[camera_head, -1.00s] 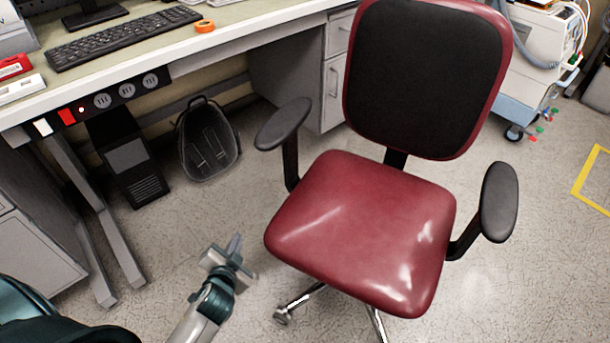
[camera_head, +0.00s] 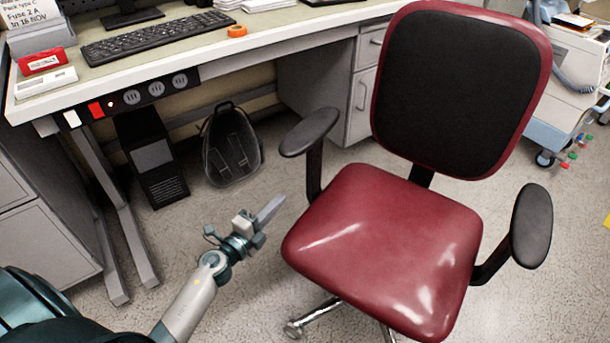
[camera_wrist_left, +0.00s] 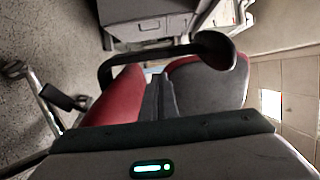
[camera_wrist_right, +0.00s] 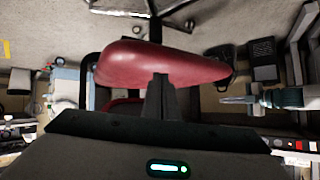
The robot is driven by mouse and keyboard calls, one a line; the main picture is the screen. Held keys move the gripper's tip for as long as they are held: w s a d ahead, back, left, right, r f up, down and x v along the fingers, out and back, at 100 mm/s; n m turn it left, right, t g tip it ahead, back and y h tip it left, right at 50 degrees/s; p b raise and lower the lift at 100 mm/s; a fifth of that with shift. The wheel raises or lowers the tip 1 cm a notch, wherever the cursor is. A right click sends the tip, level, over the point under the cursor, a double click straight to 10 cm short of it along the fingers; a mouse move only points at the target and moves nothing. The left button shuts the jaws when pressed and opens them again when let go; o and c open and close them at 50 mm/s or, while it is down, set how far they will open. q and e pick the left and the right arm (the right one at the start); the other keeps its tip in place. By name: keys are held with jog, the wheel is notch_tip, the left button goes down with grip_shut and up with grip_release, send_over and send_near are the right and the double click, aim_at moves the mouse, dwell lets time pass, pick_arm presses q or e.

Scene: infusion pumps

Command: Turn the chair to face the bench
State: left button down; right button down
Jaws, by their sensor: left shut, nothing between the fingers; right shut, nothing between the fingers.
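The chair (camera_head: 380,250) has a red seat, a black-and-red backrest (camera_head: 455,85) and two black armrests. Its seat front points toward me, with the backrest on the far side. The bench (camera_head: 290,32) runs along the back left. My left gripper (camera_head: 272,210) is shut and empty, left of the seat and below the near armrest (camera_head: 310,132), apart from the seat. In the left wrist view its fingers (camera_wrist_left: 155,95) overlap the chair. My right gripper is outside the head view; in the right wrist view its shut fingers (camera_wrist_right: 160,88) overlap the red seat (camera_wrist_right: 165,63). Contact there cannot be told.
A black backpack (camera_head: 230,145) and a dark computer tower (camera_head: 153,160) stand under the bench. A grey drawer unit (camera_head: 362,90) is behind the chair. A wheeled equipment cart (camera_head: 570,75) stands at the back right. Floor is open between the left arm and the bench leg (camera_head: 120,225).

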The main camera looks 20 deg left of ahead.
aim_at(312, 168)
pick_arm(q)
jog(key=shift+w, duration=0.1)
dwell(0.3)
